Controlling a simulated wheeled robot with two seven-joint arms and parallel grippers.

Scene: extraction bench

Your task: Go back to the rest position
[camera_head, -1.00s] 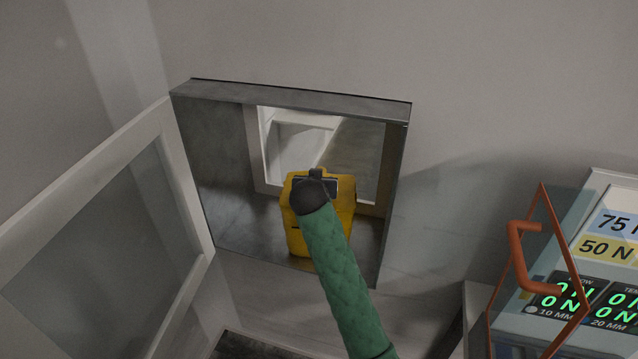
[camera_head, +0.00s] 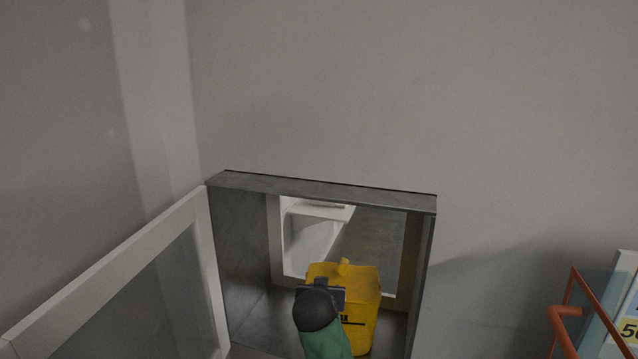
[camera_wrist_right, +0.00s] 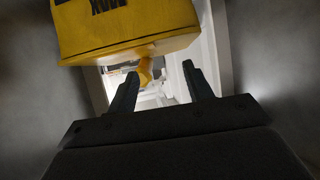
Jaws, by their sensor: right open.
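My right arm, green with a dark wrist, comes in from the bottom of the head view. Its gripper (camera_head: 322,290) is at the wall opening, in front of and to the left of a yellow container (camera_head: 362,292). In the right wrist view the gripper (camera_wrist_right: 160,72) has its two dark fingers apart with nothing held between them. The yellow container (camera_wrist_right: 130,28) fills the upper left there, close to the fingers. It stands upright inside the metal-framed hatch (camera_head: 320,188). My left gripper is in neither view.
The hatch's glazed door (camera_head: 150,290) stands open at the left. The hatch's side walls lie close around my gripper. An orange handle (camera_head: 568,318) and part of a labelled panel (camera_head: 628,325) show at the lower right. The wall above is bare.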

